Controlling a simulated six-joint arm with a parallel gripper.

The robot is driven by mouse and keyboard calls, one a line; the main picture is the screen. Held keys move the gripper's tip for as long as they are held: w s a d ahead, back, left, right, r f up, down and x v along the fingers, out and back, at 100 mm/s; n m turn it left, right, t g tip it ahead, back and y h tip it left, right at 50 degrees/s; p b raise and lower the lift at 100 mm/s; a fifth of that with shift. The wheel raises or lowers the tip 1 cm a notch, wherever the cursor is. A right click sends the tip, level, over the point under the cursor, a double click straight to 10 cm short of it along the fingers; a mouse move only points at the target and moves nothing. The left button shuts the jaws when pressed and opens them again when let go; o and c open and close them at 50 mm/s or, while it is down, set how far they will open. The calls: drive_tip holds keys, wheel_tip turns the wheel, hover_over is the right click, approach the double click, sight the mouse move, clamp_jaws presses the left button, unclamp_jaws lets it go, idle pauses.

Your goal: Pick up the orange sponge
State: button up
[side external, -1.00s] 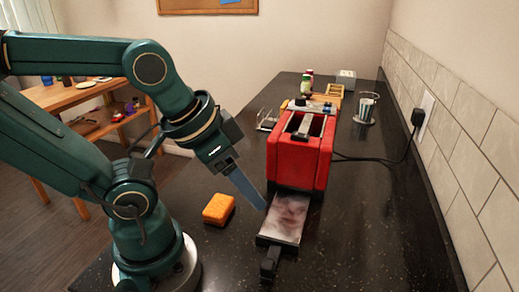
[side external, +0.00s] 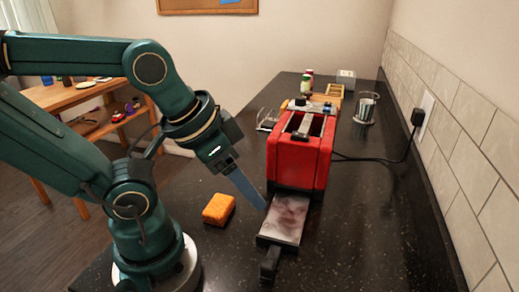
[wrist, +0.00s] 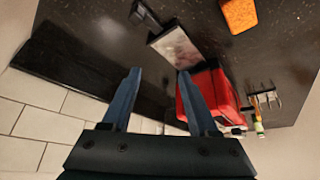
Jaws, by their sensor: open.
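The orange sponge (side external: 219,209) lies on the dark counter, between my arm's base and the flat grey plate with a black handle. It also shows at the top right of the wrist view (wrist: 239,14), cut by the frame edge. My gripper (side external: 258,203) points down and to the right, its blue fingers above the counter near the toaster's front left corner, to the right of the sponge and apart from it. In the wrist view the two blue fingers (wrist: 158,85) stand apart with nothing between them.
A red toaster (side external: 300,150) stands right of my gripper. The grey plate (side external: 286,219) lies in front of it. A metal cup (side external: 366,108), bottles (side external: 306,86) and a rack (side external: 268,121) stand farther back. A tiled wall (side external: 455,130) bounds the right side.

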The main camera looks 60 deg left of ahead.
drive_tip(key=o, duration=0.6)
drive_tip(key=n+g, duration=0.5)
drive_tip(key=n, duration=0.3)
hover_over(220, 201)
drive_tip(key=f, duration=0.9)
drive_tip(key=shift+w+d, duration=0.3)
drive_tip(key=shift+w, duration=0.1)
drive_tip(key=shift+s+a+f+n+g, duration=0.3)
drive_tip(key=shift+s+n, duration=0.05)
drive_tip(key=shift+n, duration=0.15)
drive_tip(key=shift+f, duration=2.4)
